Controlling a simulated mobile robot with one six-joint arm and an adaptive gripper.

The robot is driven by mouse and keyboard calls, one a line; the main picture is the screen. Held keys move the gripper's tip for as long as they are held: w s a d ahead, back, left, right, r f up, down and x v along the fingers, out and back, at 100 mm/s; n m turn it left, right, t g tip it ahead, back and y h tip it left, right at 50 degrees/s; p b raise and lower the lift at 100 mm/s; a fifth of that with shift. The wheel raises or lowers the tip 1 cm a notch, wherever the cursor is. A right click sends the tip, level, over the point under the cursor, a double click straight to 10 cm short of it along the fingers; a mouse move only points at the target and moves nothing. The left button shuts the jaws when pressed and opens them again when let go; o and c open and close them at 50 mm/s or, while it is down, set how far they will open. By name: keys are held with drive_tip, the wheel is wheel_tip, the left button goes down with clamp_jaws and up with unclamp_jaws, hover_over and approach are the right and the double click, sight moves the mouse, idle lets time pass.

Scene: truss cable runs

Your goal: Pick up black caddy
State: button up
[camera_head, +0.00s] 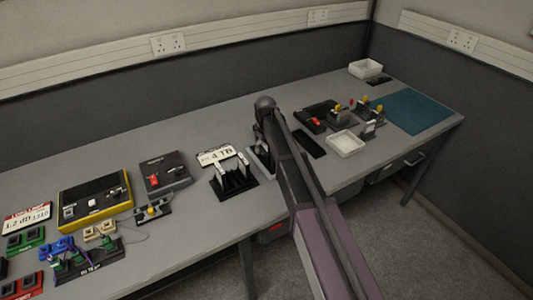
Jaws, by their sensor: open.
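A black holder with upright grey-white parts (222,192) stands near the front edge, left of my arm; it may be the black caddy. A black tray-like unit (310,112) with a red part lies right of my arm and could also be it; I cannot tell which. My gripper (259,146) hangs at the far end of my arm, over the table between these two, apart from both as far as I see. It is small, dark and partly hidden by the arm, with nothing visible in it. It is open.
The long grey table (120,160) runs along the wall. A yellow-edged black case (72,208), a dark grey box (180,181) and coloured connectors stand left. White trays (347,144) and a teal mat (425,113) lie right. A white number plate (216,154) lies behind the holder.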

clamp_jaws()
drive_tip(key=shift+r, duration=0.1)
idle(0.5)
drive_tip(key=shift+r+p, duration=1.8)
drive_tip(key=shift+p, duration=0.1)
drive_tip(key=s+d, duration=0.2)
drive_tip(key=s, duration=0.5)
drive_tip(key=s+d+r+p, duration=0.1)
drive_tip(key=s+d, duration=0.1)
drive_tip(key=s, duration=0.6)
drive_tip(key=shift+s+d, duration=0.15)
drive_tip(key=shift+d, duration=0.25)
